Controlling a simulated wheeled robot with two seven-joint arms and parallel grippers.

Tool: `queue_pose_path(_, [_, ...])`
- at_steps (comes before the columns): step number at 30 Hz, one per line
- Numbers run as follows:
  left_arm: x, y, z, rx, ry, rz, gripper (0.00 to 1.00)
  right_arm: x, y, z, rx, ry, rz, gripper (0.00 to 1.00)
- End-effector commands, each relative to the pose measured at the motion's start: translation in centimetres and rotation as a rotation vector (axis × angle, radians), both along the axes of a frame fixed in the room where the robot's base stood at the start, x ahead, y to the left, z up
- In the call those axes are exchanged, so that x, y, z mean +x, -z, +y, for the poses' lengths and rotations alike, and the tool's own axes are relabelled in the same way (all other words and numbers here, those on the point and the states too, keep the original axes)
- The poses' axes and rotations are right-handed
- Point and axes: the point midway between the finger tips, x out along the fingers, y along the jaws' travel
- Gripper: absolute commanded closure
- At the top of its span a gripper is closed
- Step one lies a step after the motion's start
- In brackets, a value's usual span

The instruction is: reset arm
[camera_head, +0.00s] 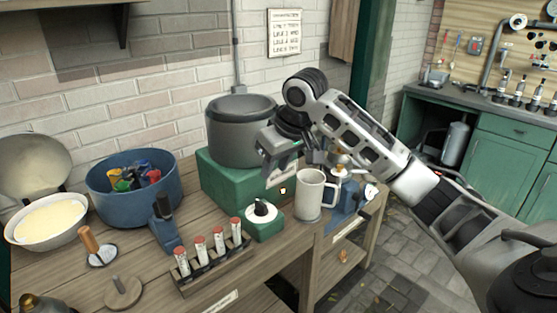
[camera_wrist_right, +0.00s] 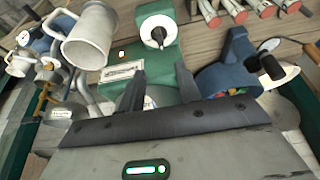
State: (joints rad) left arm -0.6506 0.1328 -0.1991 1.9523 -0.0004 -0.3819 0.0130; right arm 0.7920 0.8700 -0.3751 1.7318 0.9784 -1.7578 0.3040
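My right arm (camera_head: 365,140) comes in from the right in the head view and bends down at the wrist. My right gripper (camera_head: 276,164) hangs in front of the grey pot (camera_head: 240,128) and the green box base (camera_head: 228,186), up and left of the white mug (camera_head: 310,195). In the right wrist view the two fingers of the right gripper (camera_wrist_right: 158,84) stand apart with nothing between them. The mug (camera_wrist_right: 90,38) shows at the upper left there, apart from the fingers. My left gripper is in neither view.
On the wooden bench are a blue pot (camera_head: 130,192) with coloured items, a white bowl (camera_head: 47,222), a rack of red-capped tubes (camera_head: 215,262), a dial box (camera_head: 262,220) and a blue device (camera_head: 345,208). A green cabinet (camera_head: 505,160) stands behind. Paved floor (camera_head: 400,255) lies right.

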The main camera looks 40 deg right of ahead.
Motion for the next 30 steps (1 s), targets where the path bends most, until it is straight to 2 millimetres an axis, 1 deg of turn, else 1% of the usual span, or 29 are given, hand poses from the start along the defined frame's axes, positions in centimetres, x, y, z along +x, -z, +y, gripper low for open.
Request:
queue_pose_path(1, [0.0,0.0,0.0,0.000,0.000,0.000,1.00,-0.2,-0.6,0.0,-0.001,0.000,-0.001,0.66])
queue_pose_path(3, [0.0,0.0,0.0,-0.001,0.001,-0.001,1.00,-0.5,-1.2,0.0,0.000,0.000,-0.001,0.66])
queue_pose_path(6, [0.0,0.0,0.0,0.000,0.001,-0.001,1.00,-0.7,-1.6,-0.1,-0.001,0.001,0.000,0.66])
queue_pose_path(23, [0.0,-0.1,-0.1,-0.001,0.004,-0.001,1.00,-0.7,-1.6,0.0,0.000,-0.001,0.001,0.66])
queue_pose_path(26, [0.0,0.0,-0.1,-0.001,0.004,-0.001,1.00,-0.9,-0.3,0.8,-0.005,-0.021,0.011,0.66])
queue_pose_path(29, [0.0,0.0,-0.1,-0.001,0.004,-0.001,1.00,-1.7,3.3,3.1,-0.019,-0.074,0.028,0.66])
queue_pose_path(30, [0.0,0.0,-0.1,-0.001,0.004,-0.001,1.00,-2.4,5.2,4.4,-0.024,-0.104,0.034,0.66])
